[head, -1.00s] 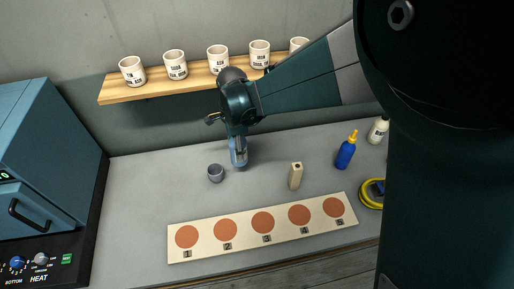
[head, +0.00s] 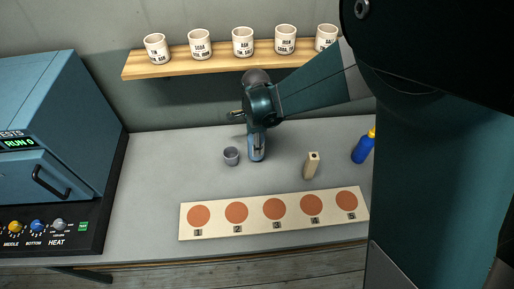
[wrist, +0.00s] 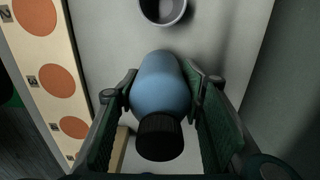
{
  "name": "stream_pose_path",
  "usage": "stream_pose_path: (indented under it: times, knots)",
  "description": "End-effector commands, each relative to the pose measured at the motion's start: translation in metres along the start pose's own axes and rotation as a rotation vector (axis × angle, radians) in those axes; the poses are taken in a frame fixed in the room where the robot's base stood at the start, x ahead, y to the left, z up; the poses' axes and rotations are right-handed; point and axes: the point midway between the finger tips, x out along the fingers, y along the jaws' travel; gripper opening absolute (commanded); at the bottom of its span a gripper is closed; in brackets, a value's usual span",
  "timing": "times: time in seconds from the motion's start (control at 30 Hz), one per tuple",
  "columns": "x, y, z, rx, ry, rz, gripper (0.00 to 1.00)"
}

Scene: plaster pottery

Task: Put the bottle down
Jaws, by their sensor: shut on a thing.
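The bottle is blue with a black cap. In the wrist view the bottle (wrist: 160,82) is between the two fingers of my gripper (wrist: 160,95), which is shut on it, cap toward the camera. I cannot tell whether the bottle's base touches the grey bench (head: 155,185).
A pale board (head: 256,227) with several numbered terracotta discs lies in front. A small beige block (head: 311,166) and a blue squeeze bottle (head: 362,148) stand to the right. A shelf (head: 190,67) with several labelled cups is behind. A blue kiln (head: 60,120) is at left.

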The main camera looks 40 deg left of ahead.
Motion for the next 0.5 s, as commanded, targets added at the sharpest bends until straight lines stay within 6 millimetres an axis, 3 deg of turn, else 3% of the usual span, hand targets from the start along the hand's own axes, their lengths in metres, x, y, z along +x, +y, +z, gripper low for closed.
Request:
stream_pose_path:
  times: [0.23, 0.5]
  knots:
    - [0.003, 0.0, 0.0, 0.0, 0.0, 0.0, 0.2]
    - [0.028, 0.0, 0.0, 0.0, 0.0, 0.0, 0.2]
